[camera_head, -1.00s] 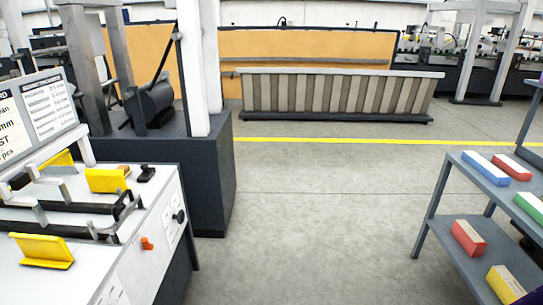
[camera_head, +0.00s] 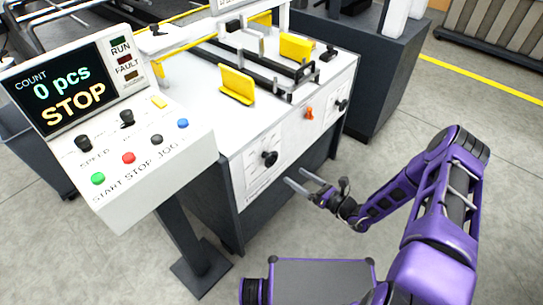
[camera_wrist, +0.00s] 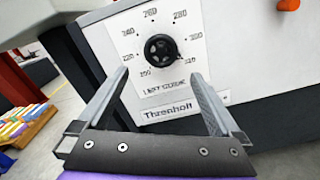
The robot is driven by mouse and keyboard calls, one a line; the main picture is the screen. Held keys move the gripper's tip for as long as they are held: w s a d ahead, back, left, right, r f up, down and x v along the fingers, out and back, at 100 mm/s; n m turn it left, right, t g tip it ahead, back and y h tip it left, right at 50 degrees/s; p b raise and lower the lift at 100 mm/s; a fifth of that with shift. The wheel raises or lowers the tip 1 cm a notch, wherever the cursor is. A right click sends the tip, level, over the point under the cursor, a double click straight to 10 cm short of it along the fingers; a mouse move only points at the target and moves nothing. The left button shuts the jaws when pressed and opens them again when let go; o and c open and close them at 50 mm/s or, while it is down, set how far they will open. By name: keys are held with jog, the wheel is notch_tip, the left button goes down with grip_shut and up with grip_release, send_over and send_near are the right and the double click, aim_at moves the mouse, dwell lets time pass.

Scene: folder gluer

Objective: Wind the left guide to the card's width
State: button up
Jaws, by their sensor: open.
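A black knob (camera_head: 269,158) sits on the front panel of the white machine (camera_head: 318,82). In the wrist view the same knob (camera_wrist: 160,48) stands in a ring of numbers on a white dial plate (camera_wrist: 188,84). The lettering under it is blurred but seems to say left guide; I cannot read the knob's setting. My gripper (camera_head: 294,177) is open and empty in front of the panel. In the wrist view its fingertips (camera_wrist: 160,75) point at the panel, spread either side of the knob and short of it. Two yellow guide plates (camera_head: 237,84) (camera_head: 296,46) stand on the machine top.
A second black knob (camera_head: 341,104) and an orange switch (camera_head: 309,114) are farther right on the panel. A control console (camera_head: 160,150) at the left reads 0 pcs and STOP. Grey floor (camera_head: 400,145) is free right of the machine.

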aim_at(273, 162)
jog(key=x, duration=1.1)
jog(key=shift+w+a, duration=0.3)
jog(key=shift+c, duration=0.2)
jog(key=c, duration=1.1)
